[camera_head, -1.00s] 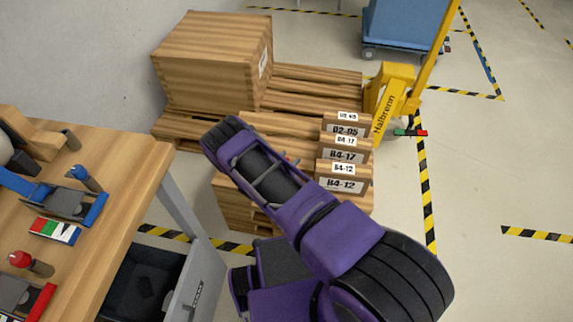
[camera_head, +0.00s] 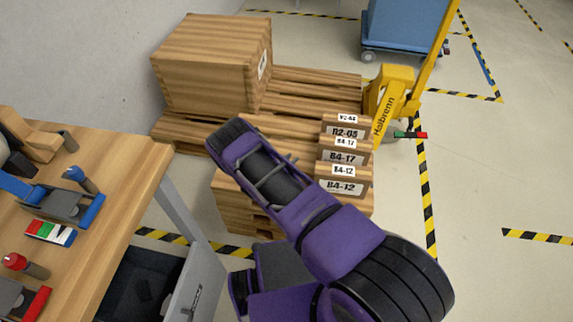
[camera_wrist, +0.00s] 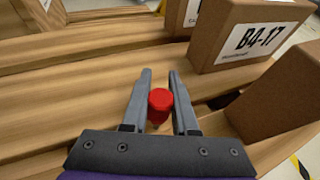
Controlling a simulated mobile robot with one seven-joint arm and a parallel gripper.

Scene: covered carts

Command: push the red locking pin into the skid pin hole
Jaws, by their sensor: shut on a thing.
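In the wrist view, the red locking pin (camera_wrist: 160,100) shows its round red head between the two grey fingers of my gripper (camera_wrist: 160,88), which is shut on it. Wooden boards of the skid (camera_wrist: 90,90) lie under and ahead of the fingers. The pin hole is not visible, so I cannot tell whether the pin's tip is in it. In the head view, my purple arm reaches over the low wooden skid (camera_head: 240,212) and mostly hides the gripper and pin.
Cartons labelled B4-17 (camera_wrist: 250,40) and B4-12 (camera_head: 342,187) stand close right of my gripper. A large wooden crate (camera_head: 205,65) is behind. The yellow pallet jack (camera_head: 392,95) stands right. A workbench (camera_head: 125,165) at left holds another red-topped pin (camera_head: 14,261) and a blue-topped one (camera_head: 74,173).

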